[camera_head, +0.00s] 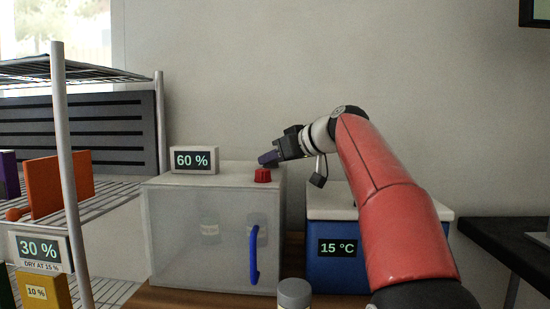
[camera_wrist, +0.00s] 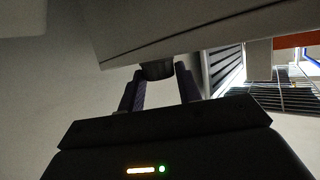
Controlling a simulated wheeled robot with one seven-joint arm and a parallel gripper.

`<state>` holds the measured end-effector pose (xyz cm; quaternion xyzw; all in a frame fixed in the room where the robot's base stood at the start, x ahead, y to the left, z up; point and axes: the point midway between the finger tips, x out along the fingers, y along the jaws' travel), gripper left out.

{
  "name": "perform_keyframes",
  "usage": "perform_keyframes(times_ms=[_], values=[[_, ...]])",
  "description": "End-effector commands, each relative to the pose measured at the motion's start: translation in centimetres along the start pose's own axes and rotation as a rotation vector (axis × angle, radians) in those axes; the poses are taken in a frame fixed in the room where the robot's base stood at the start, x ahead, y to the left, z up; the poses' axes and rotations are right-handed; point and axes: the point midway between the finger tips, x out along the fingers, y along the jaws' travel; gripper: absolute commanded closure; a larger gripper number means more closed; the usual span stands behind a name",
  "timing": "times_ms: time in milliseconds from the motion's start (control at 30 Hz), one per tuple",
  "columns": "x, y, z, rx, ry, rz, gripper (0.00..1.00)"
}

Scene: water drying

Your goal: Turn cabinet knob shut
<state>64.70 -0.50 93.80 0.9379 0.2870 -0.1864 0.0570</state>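The cabinet (camera_head: 195,240) is a pale box with a see-through front and a blue handle (camera_head: 254,255). Its red knob (camera_head: 262,175) stands on the top, near the right front corner. My gripper (camera_head: 268,158) comes from the right, its purple fingers just above and behind the knob in the head view. In the wrist view my gripper's dark fingers (camera_wrist: 160,82) are spread apart. A dark round piece (camera_wrist: 157,71), seemingly the knob in shade, shows between or just beyond their tips. I cannot tell whether they touch it. The knob's turn position is unclear.
A 60 % display (camera_head: 195,160) stands on the cabinet top, left of the knob. A blue cooler (camera_head: 330,270) reading 15 °C is to the right, under my arm. A wire shelf (camera_head: 105,200) stands left. A grey-capped jar (camera_head: 294,291) is in front.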

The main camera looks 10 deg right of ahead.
Motion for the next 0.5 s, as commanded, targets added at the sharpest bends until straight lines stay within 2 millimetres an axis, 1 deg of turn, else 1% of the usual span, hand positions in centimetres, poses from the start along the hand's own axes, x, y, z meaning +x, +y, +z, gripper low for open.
perform_keyframes(times_ms=[33,167,200,267,367,500], values=[[-0.01,0.00,0.00,0.000,0.000,0.000,0.73],[-0.02,0.00,0.01,0.000,0.000,0.000,0.90],[-0.02,0.01,0.00,0.000,0.000,0.000,0.91],[-0.02,0.08,-0.04,-0.002,-0.001,-0.006,0.91],[-0.06,0.37,-0.25,-0.021,-0.005,-0.062,0.91],[-0.15,0.66,-0.60,-0.082,-0.005,-0.215,0.91]])
